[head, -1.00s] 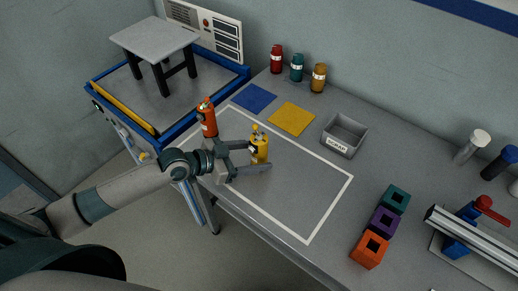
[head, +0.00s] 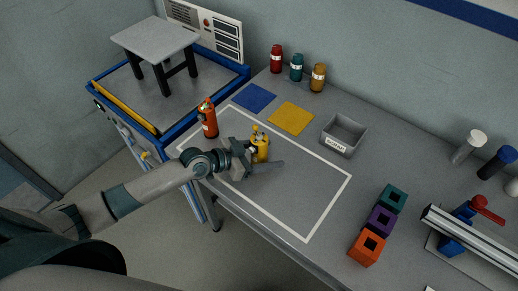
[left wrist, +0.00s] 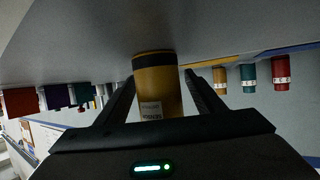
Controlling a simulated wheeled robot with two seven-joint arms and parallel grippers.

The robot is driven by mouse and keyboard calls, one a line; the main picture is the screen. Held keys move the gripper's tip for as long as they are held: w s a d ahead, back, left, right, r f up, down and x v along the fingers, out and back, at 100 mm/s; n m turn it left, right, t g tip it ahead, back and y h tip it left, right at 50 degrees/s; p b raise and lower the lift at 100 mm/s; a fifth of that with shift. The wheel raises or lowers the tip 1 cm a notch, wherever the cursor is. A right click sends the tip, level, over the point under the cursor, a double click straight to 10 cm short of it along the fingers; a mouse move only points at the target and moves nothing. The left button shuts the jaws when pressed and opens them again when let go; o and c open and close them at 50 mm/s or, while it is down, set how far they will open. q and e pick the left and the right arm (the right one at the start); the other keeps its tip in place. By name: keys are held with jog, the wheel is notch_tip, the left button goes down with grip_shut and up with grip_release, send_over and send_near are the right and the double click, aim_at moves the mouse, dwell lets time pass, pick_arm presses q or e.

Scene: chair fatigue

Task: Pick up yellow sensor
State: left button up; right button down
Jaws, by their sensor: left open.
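The yellow sensor (head: 262,148) stands upright on the grey table, inside the white outlined rectangle. In the left wrist view the yellow sensor (left wrist: 158,88) is a yellow cylinder with a dark band and a pale label, between the two fingers. My left gripper (head: 268,154) is open with its fingers on either side of the sensor; it also shows in the left wrist view (left wrist: 156,92). Gaps show beside the sensor there. An orange-red sensor (head: 208,120) stands to the left, near the gripper. My right gripper is not in view.
A blue mat (head: 254,98), a yellow mat (head: 291,119) and a grey bin (head: 336,146) lie behind the gripper. Red (head: 277,59), teal (head: 296,68) and amber (head: 318,78) containers stand at the back. Coloured blocks (head: 380,222) stand right. The rectangle's right part is clear.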

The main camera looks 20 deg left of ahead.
pick_arm(q)
jog(key=shift+w+d+f, duration=0.15)
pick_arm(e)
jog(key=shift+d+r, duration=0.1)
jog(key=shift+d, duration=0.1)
pick_arm(q)
jog(key=c, duration=1.2)
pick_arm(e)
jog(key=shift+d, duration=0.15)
